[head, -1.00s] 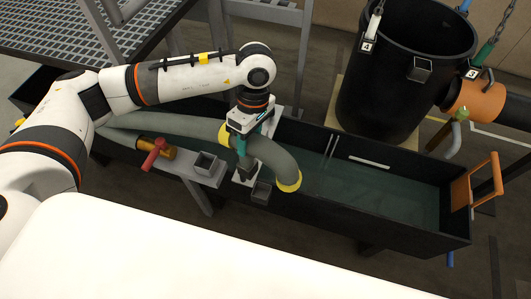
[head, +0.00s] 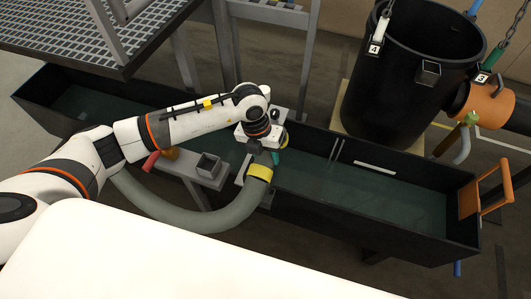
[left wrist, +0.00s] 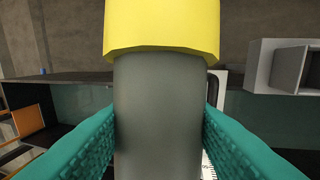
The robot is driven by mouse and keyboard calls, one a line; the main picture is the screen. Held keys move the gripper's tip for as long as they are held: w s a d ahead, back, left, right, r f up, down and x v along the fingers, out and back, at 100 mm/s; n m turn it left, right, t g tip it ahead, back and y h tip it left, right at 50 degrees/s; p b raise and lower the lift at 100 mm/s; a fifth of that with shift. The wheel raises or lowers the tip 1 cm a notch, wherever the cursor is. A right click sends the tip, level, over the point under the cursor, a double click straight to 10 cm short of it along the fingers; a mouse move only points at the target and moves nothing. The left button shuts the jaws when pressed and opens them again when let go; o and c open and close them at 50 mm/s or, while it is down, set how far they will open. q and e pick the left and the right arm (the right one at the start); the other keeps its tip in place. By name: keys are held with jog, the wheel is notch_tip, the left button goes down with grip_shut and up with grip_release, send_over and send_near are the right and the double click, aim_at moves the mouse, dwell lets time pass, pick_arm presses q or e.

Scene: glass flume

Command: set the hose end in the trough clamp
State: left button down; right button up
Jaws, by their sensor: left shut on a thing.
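The grey hose (head: 190,218) curves from the left, bows out over the near side of the trough (head: 350,222) and rises to my left gripper (head: 272,158). A yellow band (head: 261,172) is on it just in front of the gripper. In the left wrist view, the hose (left wrist: 158,120) lies between both teal fingers, with a yellow band (left wrist: 162,28) above them. My left gripper is shut on the hose, over the trough. A pale grey bracket (head: 243,192) at the near wall is partly hidden by the hose; I cannot tell whether it is the clamp. The hose's open end is hidden.
A small grey box (head: 208,166) sits on a side shelf, near a red handle (head: 151,160). A black drum (head: 405,90) stands behind the trough. An orange gate (head: 482,192) is at the right end. The trough's right half is clear above the water.

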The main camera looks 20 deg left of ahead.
pick_arm(q)
jog(key=shift+f+b, duration=1.4)
jog(key=shift+f, duration=0.45)
jog(key=shift+f+b, duration=2.2)
jog(key=shift+f, duration=0.7)
jog(key=shift+f+b, duration=0.4)
jog(key=shift+f, duration=0.15)
jog(key=c, duration=0.8)
grip_release()
jog(key=shift+c, duration=0.2)
jog(key=shift+o, duration=0.7)
jog(key=shift+f, duration=0.1)
